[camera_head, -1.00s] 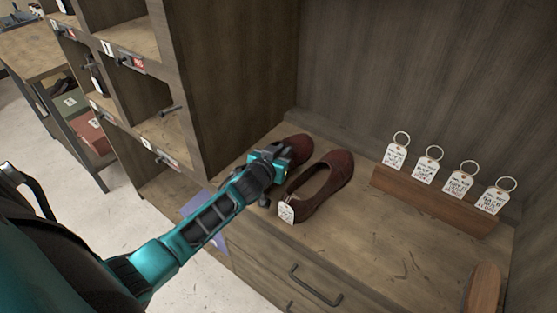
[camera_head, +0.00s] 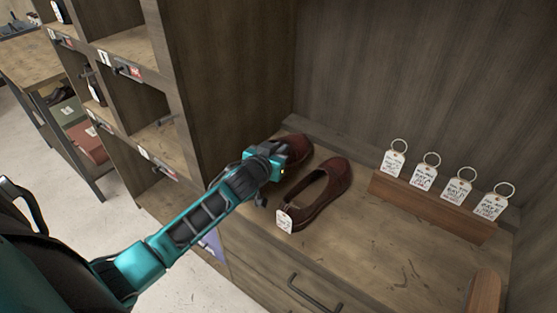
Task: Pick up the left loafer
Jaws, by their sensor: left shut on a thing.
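Two dark red-brown loafers are on the wooden counter. The left loafer (camera_head: 299,149) is mostly hidden behind my left gripper; only its toe and part of its side show. My left gripper (camera_head: 279,160) is at this loafer and shut on it, though the fingertips are hard to make out. The right loafer (camera_head: 326,191) stands just to the right, with its toe pointing away and a white tag (camera_head: 285,221) at its heel. I cannot tell whether the left loafer is clear of the counter. My right gripper is not in view.
A wooden rack (camera_head: 441,205) with several ringed white tags stands at the right of the counter (camera_head: 385,262). Open cubbyholes (camera_head: 133,95) rise at the left. A drawer handle (camera_head: 314,292) is at the front. The counter's right middle is clear.

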